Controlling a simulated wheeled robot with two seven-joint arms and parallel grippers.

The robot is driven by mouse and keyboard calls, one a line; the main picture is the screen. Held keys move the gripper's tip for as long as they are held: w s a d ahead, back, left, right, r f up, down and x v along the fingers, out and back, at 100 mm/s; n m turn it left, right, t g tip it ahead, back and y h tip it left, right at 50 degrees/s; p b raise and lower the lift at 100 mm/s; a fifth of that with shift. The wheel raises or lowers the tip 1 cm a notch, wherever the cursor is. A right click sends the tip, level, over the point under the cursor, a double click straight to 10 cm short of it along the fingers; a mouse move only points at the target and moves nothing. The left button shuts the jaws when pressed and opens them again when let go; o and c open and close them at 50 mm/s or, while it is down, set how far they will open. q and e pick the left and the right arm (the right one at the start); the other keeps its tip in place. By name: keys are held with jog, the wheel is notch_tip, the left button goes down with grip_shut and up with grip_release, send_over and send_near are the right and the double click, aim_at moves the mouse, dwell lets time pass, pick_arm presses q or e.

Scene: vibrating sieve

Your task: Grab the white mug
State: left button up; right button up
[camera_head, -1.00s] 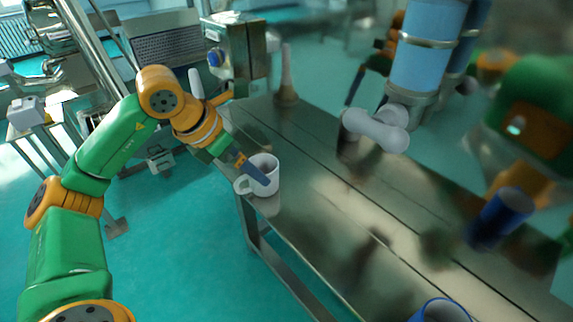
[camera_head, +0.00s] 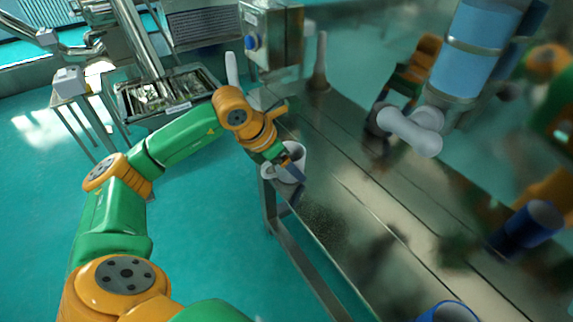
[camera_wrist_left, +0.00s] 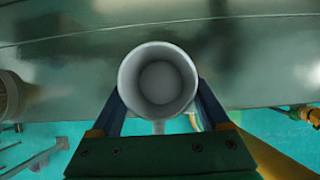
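The white mug (camera_head: 297,156) stands upright near the left end of the metal table, its handle toward the left in the head view. My left gripper (camera_head: 287,168) is at the mug, with one blue finger across its near side. In the left wrist view the mug (camera_wrist_left: 158,80) is seen from above, open and empty, between my two blue fingers (camera_wrist_left: 158,104). The fingers lie against both sides with no clear gap. The handle points back toward my gripper base.
The metal table (camera_head: 335,215) runs from upper left to lower right. A grey rounded part (camera_head: 412,132) and a blue cylinder (camera_head: 478,45) stand beyond. Blue containers (camera_head: 533,220) are at the right. A control box (camera_head: 272,35) stands behind the mug.

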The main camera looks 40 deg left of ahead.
pick_arm(q)
jog(key=c, duration=0.3)
jog(key=shift+w+r, duration=0.1)
